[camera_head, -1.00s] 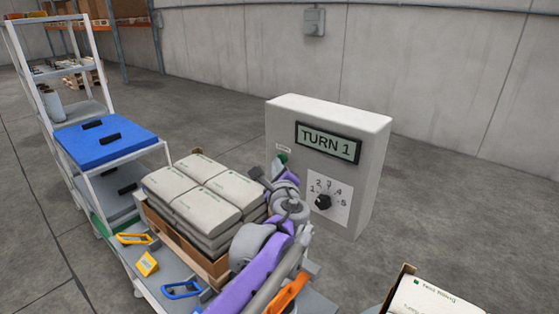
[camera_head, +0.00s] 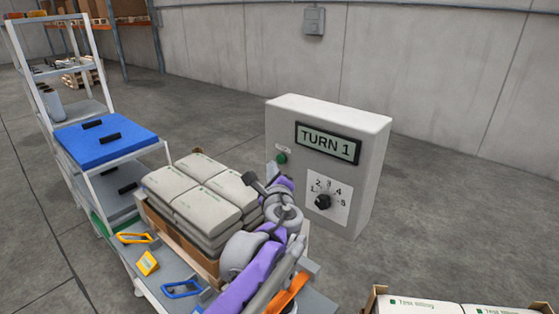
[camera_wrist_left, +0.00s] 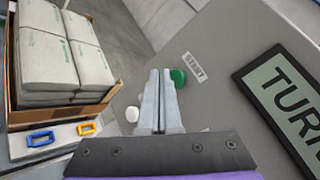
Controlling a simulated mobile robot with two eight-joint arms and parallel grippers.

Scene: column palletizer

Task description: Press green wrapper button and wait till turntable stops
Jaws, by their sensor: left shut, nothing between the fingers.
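The grey wrapper control box (camera_head: 372,170) stands right of centre in the head view, and its display (camera_head: 328,143) reads "TURN 1". The green button (camera_head: 281,158) is on the left of its front face. It also shows in the left wrist view (camera_wrist_left: 178,78), beside the START label (camera_wrist_left: 194,68). My left gripper (camera_head: 271,169) is shut and empty, just below the green button in the head view. In the wrist view its fingertips (camera_wrist_left: 161,72) are close left of the button; I cannot tell whether they touch the panel. My right gripper is not in view.
A knob (camera_head: 323,202) with numbers 1 to 5 sits below the display. A box of stacked bags (camera_head: 200,190) stands left of my arm. Another box of bags (camera_head: 425,304) is at the bottom right, on a turning base possibly. A blue-topped cart (camera_head: 105,138) is at left.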

